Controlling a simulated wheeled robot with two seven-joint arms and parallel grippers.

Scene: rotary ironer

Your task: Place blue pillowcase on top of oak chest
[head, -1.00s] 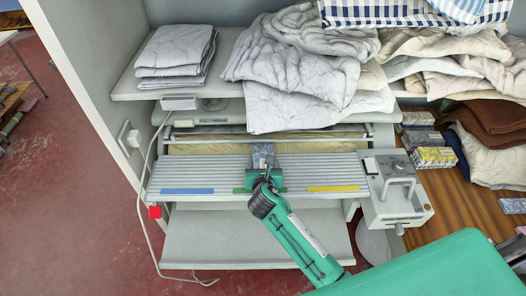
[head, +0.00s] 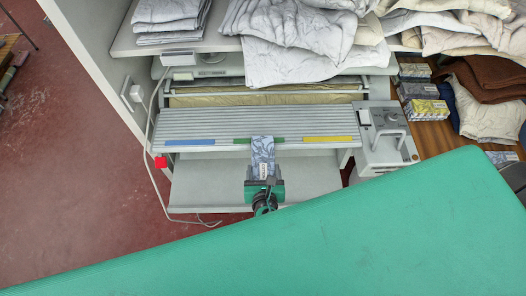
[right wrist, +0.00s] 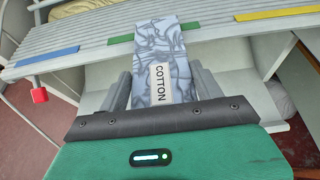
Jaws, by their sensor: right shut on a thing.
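A folded grey-blue patterned cloth (head: 262,154), apparently the blue pillowcase, hangs in my right gripper (head: 263,181). In the right wrist view the cloth (right wrist: 160,48) carries a white "COTTON" label. That gripper (right wrist: 163,92) is shut on the cloth's near end, one finger each side. The cloth's far end shows over the green stripe at the front edge of the ironer's slatted board; I cannot tell whether it touches. My left gripper is out of view. No oak chest is clearly recognisable; a brown wooden surface (head: 426,133) shows at the right.
The slatted board (head: 200,127) has blue, green and yellow stripes. A grey control box (head: 385,155) stands at its right, a red button (head: 161,162) at its left. White linen (head: 300,55) lies on the shelf above. A grey lower tray (head: 210,190) sits below the board.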

